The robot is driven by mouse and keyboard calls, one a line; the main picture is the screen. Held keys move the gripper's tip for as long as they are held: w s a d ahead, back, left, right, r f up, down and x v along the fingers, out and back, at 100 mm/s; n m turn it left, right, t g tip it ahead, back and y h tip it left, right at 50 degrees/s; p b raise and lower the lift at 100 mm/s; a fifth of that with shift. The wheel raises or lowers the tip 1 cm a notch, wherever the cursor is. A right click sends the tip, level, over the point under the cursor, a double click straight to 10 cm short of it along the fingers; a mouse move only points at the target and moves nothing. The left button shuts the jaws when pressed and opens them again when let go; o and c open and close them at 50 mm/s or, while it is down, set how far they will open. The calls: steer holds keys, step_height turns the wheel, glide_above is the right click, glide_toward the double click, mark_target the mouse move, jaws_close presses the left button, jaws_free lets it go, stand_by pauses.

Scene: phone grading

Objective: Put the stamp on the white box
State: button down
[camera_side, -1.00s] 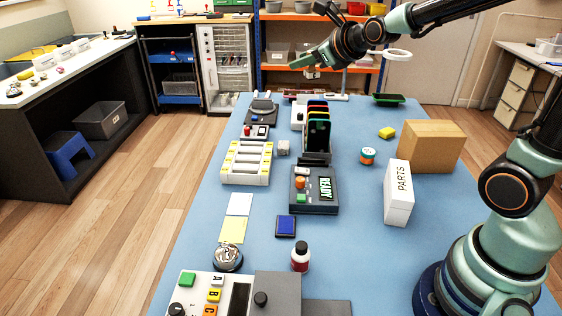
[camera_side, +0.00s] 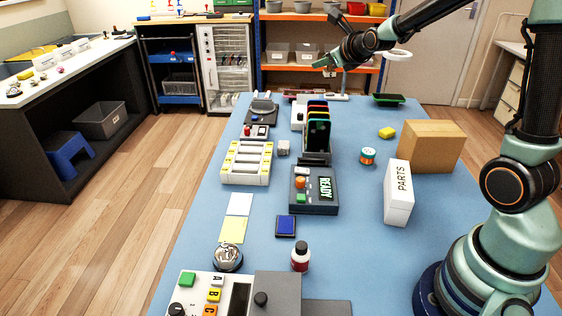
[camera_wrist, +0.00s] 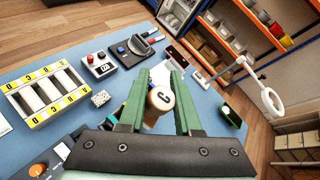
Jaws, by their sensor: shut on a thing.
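The stamp (camera_wrist: 161,98), with a round wooden top marked C, sits between the green fingers of my gripper (camera_wrist: 157,90) in the wrist view. My gripper is shut on it. The white box (camera_side: 398,196), marked PARTS, stands upright on the right side of the table, far nearer the camera than my gripper. The white box does not show in the wrist view.
A brown cardboard box (camera_side: 428,146) stands right behind the white box. A phone rack (camera_side: 316,146), a READY device (camera_side: 314,190), a blue ink pad (camera_side: 286,226) and a dark bottle (camera_side: 300,257) occupy the table's middle. Blue table surface is bare left of the white box.

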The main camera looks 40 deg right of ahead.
mark_target(347, 139)
steer(key=d+f+m+h, duration=0.1)
steer(key=d+f, duration=0.2)
steer(key=d, duration=0.4)
steer(key=d+f+m+g+h, duration=0.1)
steer(key=d+f, duration=0.2)
steer(key=d, duration=0.5)
steer(key=shift+f+m+h, duration=0.3)
step_height(347, 139, down, 20)
steer(key=shift+r, duration=0.2)
steer(key=shift+f, duration=0.25)
steer(key=c, duration=0.6)
jaws_free()
